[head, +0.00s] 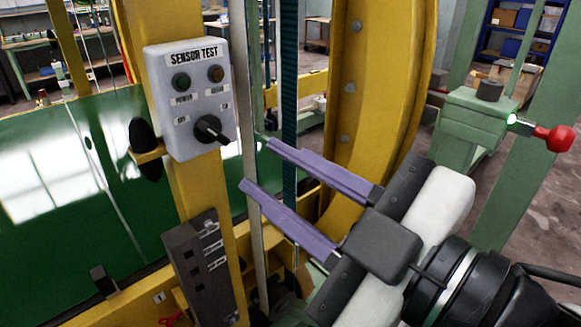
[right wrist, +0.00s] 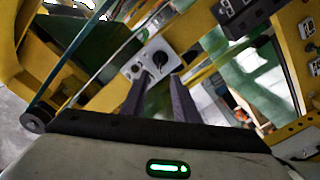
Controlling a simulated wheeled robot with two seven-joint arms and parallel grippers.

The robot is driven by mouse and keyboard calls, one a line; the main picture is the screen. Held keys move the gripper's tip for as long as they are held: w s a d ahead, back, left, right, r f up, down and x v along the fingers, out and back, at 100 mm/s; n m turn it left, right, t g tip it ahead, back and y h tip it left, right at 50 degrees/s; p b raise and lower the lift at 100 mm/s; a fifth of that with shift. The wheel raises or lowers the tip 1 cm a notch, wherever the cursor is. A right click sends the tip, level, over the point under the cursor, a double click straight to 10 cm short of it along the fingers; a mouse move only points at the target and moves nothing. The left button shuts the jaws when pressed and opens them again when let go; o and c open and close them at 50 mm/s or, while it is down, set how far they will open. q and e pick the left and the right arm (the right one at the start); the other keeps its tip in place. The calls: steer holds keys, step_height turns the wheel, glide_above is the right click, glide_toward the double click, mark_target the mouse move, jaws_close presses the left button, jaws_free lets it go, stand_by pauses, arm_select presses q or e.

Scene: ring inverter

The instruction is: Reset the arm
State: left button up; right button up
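My right gripper (head: 254,164) is open and empty in the head view. Its two purple fingers stand apart and point left toward the grey sensor test box (head: 188,98). The box is on a yellow post and carries a black knob (head: 210,129) at its lower right. The fingertips appear to the right of and below the knob, with a gap in the picture. In the right wrist view the fingers (right wrist: 158,85) also stand apart, and the box (right wrist: 150,66) with its knob shows beyond them. My left gripper is not in view.
A yellow ring frame (head: 370,90) rises behind the fingers. A thin metal upright (head: 240,80) stands close to the fingertips. A red-knobbed lever (head: 555,138) sits on a green post at right. A dark grey box (head: 203,265) is on the yellow post below.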

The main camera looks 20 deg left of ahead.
steer(key=w+d+f+m+t+h, duration=0.2)
steer(key=w+d+f+m+h, duration=0.3)
steer(key=d+f+m, duration=0.4)
steer(key=w+d+f+m+t+h, duration=0.2)
steer(key=w+d+f+m+h, duration=0.25)
steer(key=d+f, duration=0.5)
steer(key=s+d+f+m+g+h, duration=0.35)
steer(key=s+d+f, duration=0.55)
steer(key=f, duration=0.4)
steer(key=s+d+f+m+g+h, duration=0.35)
steer(key=s+d+f, duration=0.5)
steer(key=f, duration=0.35)
steer(key=w+a+f+t+y, duration=0.2)
steer(key=a+f, duration=0.4)
steer(key=f, duration=0.4)
steer(key=shift+w+f+n+t, duration=0.45)
steer(key=shift+w+t, duration=0.45)
steer(key=shift+t, duration=0.5)
steer(key=shift+y, duration=0.25)
